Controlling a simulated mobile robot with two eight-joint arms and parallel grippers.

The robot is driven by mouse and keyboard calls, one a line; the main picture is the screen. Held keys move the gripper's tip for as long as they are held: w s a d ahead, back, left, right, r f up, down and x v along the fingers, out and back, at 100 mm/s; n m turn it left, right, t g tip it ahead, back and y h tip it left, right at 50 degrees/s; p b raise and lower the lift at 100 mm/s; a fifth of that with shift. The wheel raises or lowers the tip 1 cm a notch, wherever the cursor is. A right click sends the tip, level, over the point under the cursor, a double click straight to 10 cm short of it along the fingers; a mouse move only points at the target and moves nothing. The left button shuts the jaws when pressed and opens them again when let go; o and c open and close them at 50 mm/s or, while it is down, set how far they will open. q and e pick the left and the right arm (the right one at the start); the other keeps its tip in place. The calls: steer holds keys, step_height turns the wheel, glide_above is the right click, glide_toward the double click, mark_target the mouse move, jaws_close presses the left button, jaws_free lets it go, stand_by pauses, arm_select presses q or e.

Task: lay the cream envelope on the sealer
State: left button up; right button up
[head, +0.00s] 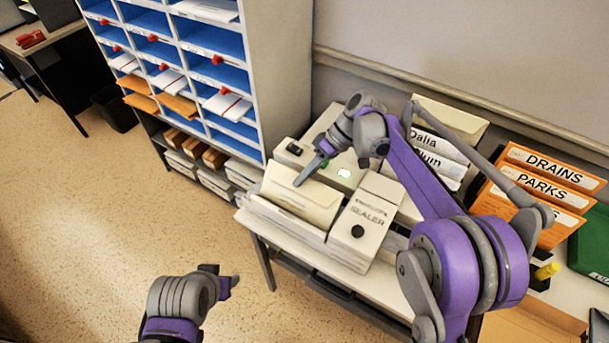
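The envelope sealer (366,222) is a pale machine with a black knob and a lit green light, standing on a side table. A cream envelope (298,197) is at its left part, flap side up and slightly tilted. Whether it rests fully on the sealer cannot be told. My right gripper (301,178) reaches in from the right, its grey finger over the envelope's upper part. Its fingers overlap in this view, so its grip is unclear. My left gripper (230,284) is low in front, above the floor and away from the envelope; its opening is unclear.
A pigeonhole rack (252,75) with blue slots and envelopes stands behind left. Labelled cream envelopes (440,145) and orange folders (545,170) stand to the right. A green box (590,240) is at the far right. Open floor (120,220) lies left.

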steer(key=shift+o, duration=1.4)
steer(key=v, duration=1.1)
steer(key=shift+p, duration=0.3)
